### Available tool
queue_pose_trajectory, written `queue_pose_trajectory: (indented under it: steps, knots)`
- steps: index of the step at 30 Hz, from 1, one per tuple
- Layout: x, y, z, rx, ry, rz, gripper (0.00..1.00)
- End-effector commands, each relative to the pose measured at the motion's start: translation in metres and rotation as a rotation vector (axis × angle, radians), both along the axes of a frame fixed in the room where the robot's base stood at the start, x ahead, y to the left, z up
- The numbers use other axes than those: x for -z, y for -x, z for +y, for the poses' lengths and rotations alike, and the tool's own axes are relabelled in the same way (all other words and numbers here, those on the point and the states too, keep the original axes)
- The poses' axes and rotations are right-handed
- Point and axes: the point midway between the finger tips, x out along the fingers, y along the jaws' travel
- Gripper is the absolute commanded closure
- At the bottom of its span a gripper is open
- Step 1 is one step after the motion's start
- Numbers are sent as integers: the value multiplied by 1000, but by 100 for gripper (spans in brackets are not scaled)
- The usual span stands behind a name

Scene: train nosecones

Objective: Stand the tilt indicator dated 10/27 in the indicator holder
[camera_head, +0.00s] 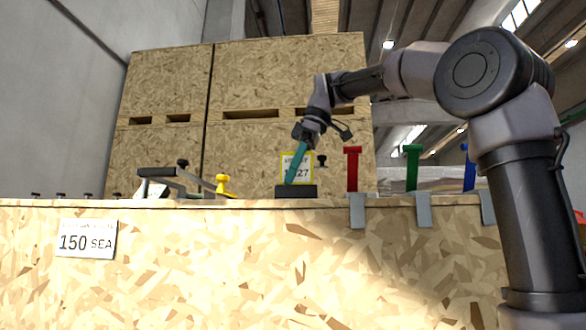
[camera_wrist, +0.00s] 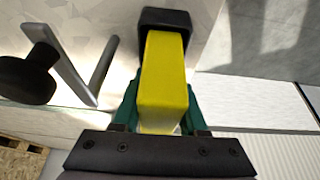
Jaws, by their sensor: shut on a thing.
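The tilt indicator is a yellow-framed card block (camera_head: 304,174) with a white face; "27" shows on it, and the teal finger covers part of the date. My gripper (camera_head: 292,178) has teal fingers and is shut on the indicator from above. The indicator stands roughly upright at the dark indicator holder (camera_head: 296,192) on the crate top. In the wrist view the yellow indicator (camera_wrist: 164,85) is between the fingers (camera_wrist: 162,112), and its far end meets the black holder (camera_wrist: 165,17). I cannot tell how deep it sits in the holder.
On the crate top (camera_head: 250,203), a grey toggle clamp (camera_head: 172,180) and a yellow piece (camera_head: 222,185) stand to the left. Red (camera_head: 352,170), green (camera_head: 412,168) and blue (camera_head: 469,172) T-shaped pieces stand to the right. Tall wooden crates (camera_head: 260,85) rise behind.

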Motion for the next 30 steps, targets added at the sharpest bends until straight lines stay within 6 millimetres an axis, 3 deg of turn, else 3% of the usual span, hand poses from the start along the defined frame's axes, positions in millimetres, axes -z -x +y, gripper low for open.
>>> queue_pose_trajectory:
  steps: [1, 3, 13, 14, 16, 23, 30]
  knots:
    - [12, -1, 0, -1, 16, 22, 100]
    - [15, -1, 1, -1, 18, 25, 100]
    - [19, -1, 2, -4, 22, 29, 100]
    - [19, -1, 2, -5, 22, 30, 51]
    - [19, -1, 2, -5, 22, 30, 24]
    - [12, -1, 0, -6, 20, 28, 23]
    - [-33, 3, -18, 1, 8, 9, 23]
